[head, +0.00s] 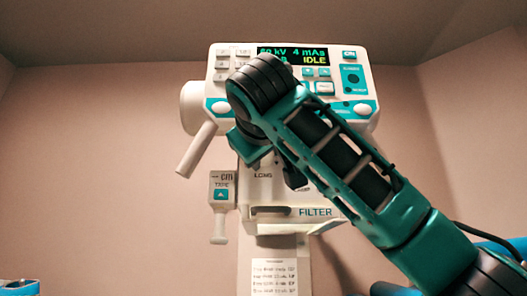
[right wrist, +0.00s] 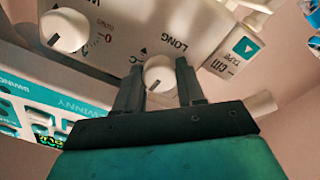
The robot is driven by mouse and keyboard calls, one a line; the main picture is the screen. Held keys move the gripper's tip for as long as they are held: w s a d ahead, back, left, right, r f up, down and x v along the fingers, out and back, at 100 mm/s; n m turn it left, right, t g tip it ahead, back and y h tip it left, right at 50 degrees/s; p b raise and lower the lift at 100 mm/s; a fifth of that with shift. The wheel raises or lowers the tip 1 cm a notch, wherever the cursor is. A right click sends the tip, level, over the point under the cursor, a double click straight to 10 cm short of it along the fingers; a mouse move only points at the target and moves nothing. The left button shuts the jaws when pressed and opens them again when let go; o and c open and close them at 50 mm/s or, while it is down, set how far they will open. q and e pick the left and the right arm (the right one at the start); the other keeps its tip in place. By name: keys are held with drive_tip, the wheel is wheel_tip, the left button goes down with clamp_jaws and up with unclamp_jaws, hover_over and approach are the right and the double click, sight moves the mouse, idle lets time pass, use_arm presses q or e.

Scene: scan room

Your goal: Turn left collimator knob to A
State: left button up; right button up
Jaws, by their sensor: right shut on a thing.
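The left collimator knob (right wrist: 159,72) is round and white with a dark pointer mark, beside the word LONG. It sits between the two dark fingers of my right gripper (right wrist: 158,82), which is shut on it. The pointer mark is toward the lower left in the right wrist view. A letter C and a small black triangle show beside the knob; a letter A cannot be made out. The collimator (head: 275,215) shows below the console. My left gripper is not in view.
A second white knob (right wrist: 63,30) is to the left in the right wrist view. A TAPE tab (head: 221,190) hangs at the collimator's left. A white handle (head: 197,150) juts from the head. The console (head: 225,70) reads IDLE. Wall space at left is clear.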

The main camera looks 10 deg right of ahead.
drive_tip(key=o, duration=1)
drive_tip(key=shift+o, duration=0.2)
drive_tip(key=b+v, duration=0.4)
drive_tip(key=v, duration=0.9)
drive_tip(key=shift+b, duration=0.4)
